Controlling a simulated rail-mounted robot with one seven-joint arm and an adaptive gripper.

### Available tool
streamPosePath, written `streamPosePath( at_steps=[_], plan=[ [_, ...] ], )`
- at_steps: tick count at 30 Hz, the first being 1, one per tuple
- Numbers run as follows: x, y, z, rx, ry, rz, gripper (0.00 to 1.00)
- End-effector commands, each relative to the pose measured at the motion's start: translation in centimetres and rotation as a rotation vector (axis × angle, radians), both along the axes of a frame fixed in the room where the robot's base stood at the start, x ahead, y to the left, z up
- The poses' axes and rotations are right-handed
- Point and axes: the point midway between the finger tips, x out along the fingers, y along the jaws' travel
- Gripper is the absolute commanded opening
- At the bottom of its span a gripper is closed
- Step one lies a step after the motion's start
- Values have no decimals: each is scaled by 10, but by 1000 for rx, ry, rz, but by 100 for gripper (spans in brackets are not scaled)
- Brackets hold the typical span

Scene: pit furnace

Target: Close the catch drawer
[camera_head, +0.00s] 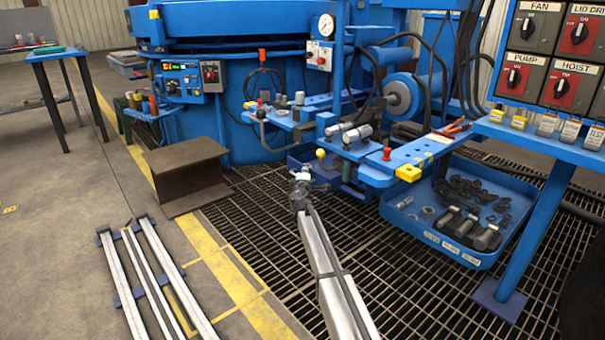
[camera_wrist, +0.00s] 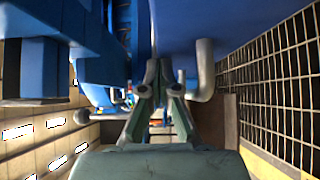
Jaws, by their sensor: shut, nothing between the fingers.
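A blue drawer-like box (camera_head: 295,163) juts out low under the blue bench in the head view; I take it as the catch drawer. My arm partly covers it, and how far out it stands is hard to tell. My gripper (camera_head: 300,182) is just in front of it. In the wrist view my gripper (camera_wrist: 163,78) has its fingers together and empty. A blue panel (camera_wrist: 200,22) with a bent grey handle (camera_wrist: 205,70) is close to the right of the fingers. I cannot tell whether the fingers touch it.
A blue parts tray (camera_head: 425,232) with dark pieces sits on the floor grating (camera_head: 385,295) to the right. A brown steel beam (camera_head: 185,170) stands left of my gripper. Metal rails (camera_head: 150,275) lie on the floor at left. Bench fittings (camera_head: 350,135) and hoses rise behind.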

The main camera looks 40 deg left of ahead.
Motion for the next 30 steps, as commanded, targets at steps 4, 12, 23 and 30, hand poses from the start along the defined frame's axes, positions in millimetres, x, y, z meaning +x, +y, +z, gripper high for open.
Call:
streamPosePath(
  at_steps=[4, 12, 23, 30],
  plan=[
    [8, -3, 1, 1, -2, -11, 0],
    [7, -4, 2, 2, -3, -14, 0],
    [-36, 1, 1, 0, -1, -10, 0],
    [-83, -30, 5, 0, 0, -9, 0]
  ],
)
